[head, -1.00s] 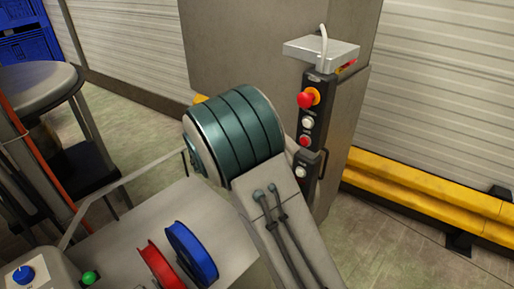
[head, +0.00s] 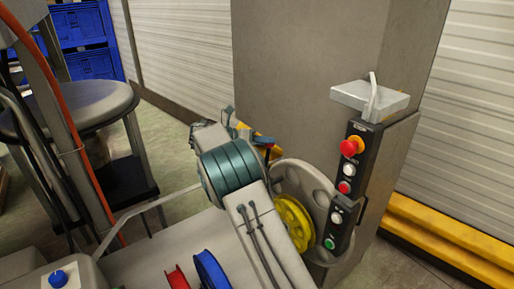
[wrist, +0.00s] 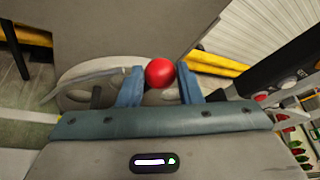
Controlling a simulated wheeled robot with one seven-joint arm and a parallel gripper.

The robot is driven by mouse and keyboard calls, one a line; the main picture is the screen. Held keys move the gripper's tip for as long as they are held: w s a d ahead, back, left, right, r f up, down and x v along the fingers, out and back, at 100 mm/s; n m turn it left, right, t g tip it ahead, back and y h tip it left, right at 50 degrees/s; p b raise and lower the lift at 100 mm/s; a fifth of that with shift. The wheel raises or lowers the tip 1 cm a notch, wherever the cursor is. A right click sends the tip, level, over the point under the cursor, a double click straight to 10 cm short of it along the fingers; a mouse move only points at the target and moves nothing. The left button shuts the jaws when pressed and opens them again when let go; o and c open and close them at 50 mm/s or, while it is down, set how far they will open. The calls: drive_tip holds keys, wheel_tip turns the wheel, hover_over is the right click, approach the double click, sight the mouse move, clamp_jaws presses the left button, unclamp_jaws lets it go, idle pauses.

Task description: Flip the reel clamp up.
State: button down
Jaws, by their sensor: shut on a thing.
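The reel clamp's red ball knob (wrist: 159,72) shows in the wrist view between the two blue fingers of my gripper (wrist: 162,80). My gripper is shut on this knob. In the head view my gripper (head: 264,141) is partly hidden behind my own arm, just above the yellow reel. The yellow reel (head: 293,224) sits against a round grey plate (head: 318,190) on the machine. The rest of the clamp is mostly hidden, so its angle is hard to tell.
A control box with red, white and green buttons (head: 350,180) stands close right of the reel. A grey cabinet (head: 300,70) rises behind. Red (head: 177,278) and blue (head: 211,272) spools lie at the front. A round stool (head: 95,105) is at left.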

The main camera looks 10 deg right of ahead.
drive_tip(key=shift+w+a+f, duration=0.25)
drive_tip(key=shift+w+f, duration=0.05)
drive_tip(key=shift+w, duration=0.1)
drive_tip(key=c, duration=1.3)
unclamp_jaws()
drive_tip(key=shift+o, duration=1.4)
drive_tip(key=shift+w+a, duration=0.15)
drive_tip(key=shift+a, duration=0.05)
drive_tip(key=shift+r, duration=0.15)
drive_tip(key=shift+d, duration=0.1)
drive_tip(key=b+v, duration=0.2)
drive_tip(key=v, duration=1.2)
drive_tip(key=shift+f, duration=0.25)
drive_tip(key=shift+w, duration=0.15)
